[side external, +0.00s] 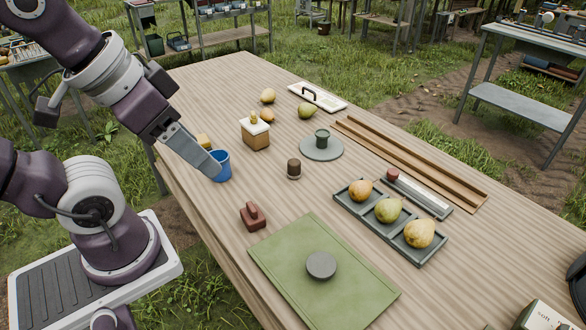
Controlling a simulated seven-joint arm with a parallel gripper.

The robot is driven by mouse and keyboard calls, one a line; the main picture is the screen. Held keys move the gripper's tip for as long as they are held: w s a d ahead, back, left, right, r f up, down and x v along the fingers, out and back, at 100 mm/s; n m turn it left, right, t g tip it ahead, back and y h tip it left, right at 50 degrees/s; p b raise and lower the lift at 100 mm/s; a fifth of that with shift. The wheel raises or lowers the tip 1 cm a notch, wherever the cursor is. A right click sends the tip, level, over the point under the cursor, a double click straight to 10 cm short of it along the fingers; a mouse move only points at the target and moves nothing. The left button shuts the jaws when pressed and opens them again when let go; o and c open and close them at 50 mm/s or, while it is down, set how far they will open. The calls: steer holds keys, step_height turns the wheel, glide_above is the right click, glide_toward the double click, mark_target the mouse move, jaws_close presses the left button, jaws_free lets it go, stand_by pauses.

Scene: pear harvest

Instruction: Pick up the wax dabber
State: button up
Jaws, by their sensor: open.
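I cannot tell for sure which object is the wax dabber. One candidate is a small dark brown cylinder with a pale lower band (294,169), upright near the middle of the table. Another is a dark red block with a raised grip (253,217), nearer the front-left edge. My gripper (209,167) is open and points down at the left of the table, with its fingertips in front of or beside a blue cup (222,167). It is apart from both candidates. The gap between its fingers is hard to see from this side.
A green mat (285,299) bears a grey disc (321,265). A divided tray (346,205) holds three pears. A green cup (322,137) stands on a round grey plate (308,153).

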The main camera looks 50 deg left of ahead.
steer(key=w+a+r+n+t+y, duration=0.1)
steer(key=w+a+r+t+y, duration=0.1)
steer(key=w+a+r, duration=0.35)
steer(key=w+a+r+n+t+y, duration=0.1)
steer(key=w+a+r+y, duration=0.1)
steer(key=w+a, duration=0.55)
steer(key=w+a+r+n+t+y, duration=0.15)
steer(key=w+a+r, duration=0.25)
steer(key=w, duration=0.4)
steer(key=m+t+h, duration=0.3)
steer(key=m+h, duration=0.1)
steer(key=h, duration=0.2)
glide_above(294, 168)
steer(key=s+a, duration=0.2)
steer(key=s, duration=0.1)
step_height(294, 168, down, 8)
step_height(294, 168, down, 36)
steer(key=shift+w+r, duration=0.1)
steer(key=x, duration=0.7)
steer(key=shift+w+d+r, duration=0.15)
steer(key=shift+w+d, duration=0.05)
steer(key=shift+w, duration=0.05)
jaws_close()
